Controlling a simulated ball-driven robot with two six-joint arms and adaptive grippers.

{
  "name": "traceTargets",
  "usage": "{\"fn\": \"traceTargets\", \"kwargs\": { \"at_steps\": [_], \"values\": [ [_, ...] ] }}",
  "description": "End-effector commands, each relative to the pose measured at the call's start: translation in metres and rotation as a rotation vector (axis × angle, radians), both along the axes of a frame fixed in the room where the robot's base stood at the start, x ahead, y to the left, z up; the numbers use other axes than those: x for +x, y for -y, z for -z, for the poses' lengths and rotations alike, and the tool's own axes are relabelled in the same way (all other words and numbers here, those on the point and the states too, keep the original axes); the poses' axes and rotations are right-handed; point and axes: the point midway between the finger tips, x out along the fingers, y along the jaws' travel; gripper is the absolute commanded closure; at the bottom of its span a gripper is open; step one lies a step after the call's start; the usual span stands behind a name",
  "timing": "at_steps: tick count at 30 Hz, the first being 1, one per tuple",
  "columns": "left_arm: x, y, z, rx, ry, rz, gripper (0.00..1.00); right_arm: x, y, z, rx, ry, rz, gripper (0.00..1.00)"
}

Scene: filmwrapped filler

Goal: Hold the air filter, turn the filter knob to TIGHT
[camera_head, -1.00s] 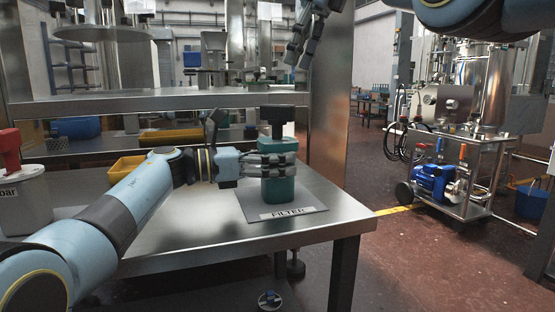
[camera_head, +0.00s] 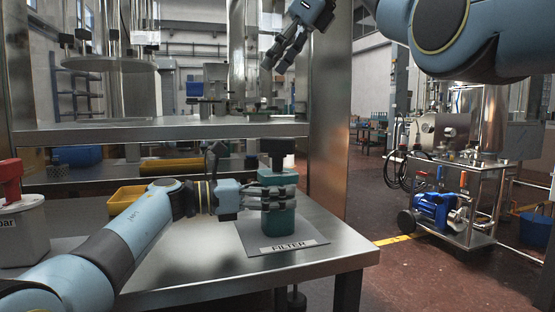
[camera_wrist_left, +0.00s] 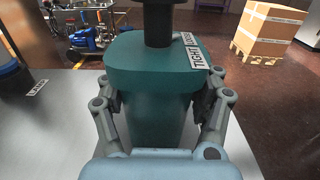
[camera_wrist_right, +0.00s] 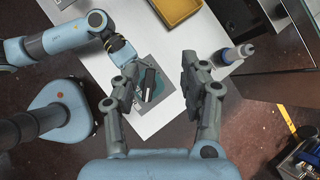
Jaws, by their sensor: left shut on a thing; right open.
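The teal air filter (camera_head: 279,220) stands upright on the grey mat (camera_head: 308,243) marked FILTER, near the table's right end. Its black knob (camera_head: 277,146) is on top, on a dark stem. In the left wrist view, a TIGHT label (camera_wrist_left: 202,58) lies on the lid (camera_wrist_left: 158,62) of the filter, beside a partly readable second word. My left gripper (camera_head: 270,197) is shut around the filter body from the left. My right gripper (camera_head: 285,52) is open and empty, above the filter; its fingers also show apart in the right wrist view (camera_wrist_right: 163,85), with the dark knob between them.
A steel shelf (camera_head: 170,132) stands behind the filter. A yellow bin (camera_head: 126,198) and a white container with a red top (camera_head: 20,225) are left on the table (camera_head: 205,262). A cart with a blue pump (camera_head: 437,211) stands at right.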

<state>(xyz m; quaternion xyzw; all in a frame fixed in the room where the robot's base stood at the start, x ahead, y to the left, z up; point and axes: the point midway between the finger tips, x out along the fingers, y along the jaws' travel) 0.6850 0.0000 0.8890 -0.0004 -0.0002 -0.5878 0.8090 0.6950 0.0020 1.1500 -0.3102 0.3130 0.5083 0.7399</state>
Motion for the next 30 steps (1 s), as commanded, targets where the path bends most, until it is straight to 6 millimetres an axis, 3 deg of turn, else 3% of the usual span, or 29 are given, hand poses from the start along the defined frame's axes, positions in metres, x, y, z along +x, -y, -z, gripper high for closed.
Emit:
{"fn": "traceTargets", "kwargs": {
  "at_steps": [3, 8, 11, 15, 22, 25, 30],
  "values": [
    [0.0, -0.001, 0.001, 0.001, -0.001, -0.001, 0.76, 0.014, 0.0, -0.024, 0.287, 0.18, -0.036, 0.56],
    [0.0, 0.0, 0.001, 0.001, -0.001, -0.001, 0.77, 0.008, 0.032, -0.018, 0.645, 0.339, -0.032, 0.56],
    [0.0, 0.0, 0.001, 0.0, -0.002, 0.0, 0.77, -0.008, 0.057, 0.004, 0.792, 0.376, -0.01, 0.56],
    [0.0, 0.0, 0.001, 0.0, -0.002, 0.0, 0.77, -0.034, 0.085, 0.048, 0.906, 0.367, 0.026, 0.56],
    [0.0, 0.0, 0.001, 0.0, -0.003, 0.0, 0.77, -0.058, 0.106, 0.136, 0.895, 0.261, 0.087, 0.56],
    [0.0, 0.0, 0.001, 0.0, -0.003, 0.0, 0.77, -0.061, 0.107, 0.155, 0.888, 0.233, 0.104, 0.56],
    [0.0, 0.0, 0.001, 0.0, -0.003, 0.001, 0.77, -0.054, 0.091, 0.161, 0.89, 0.221, 0.108, 0.56]
  ]
}}
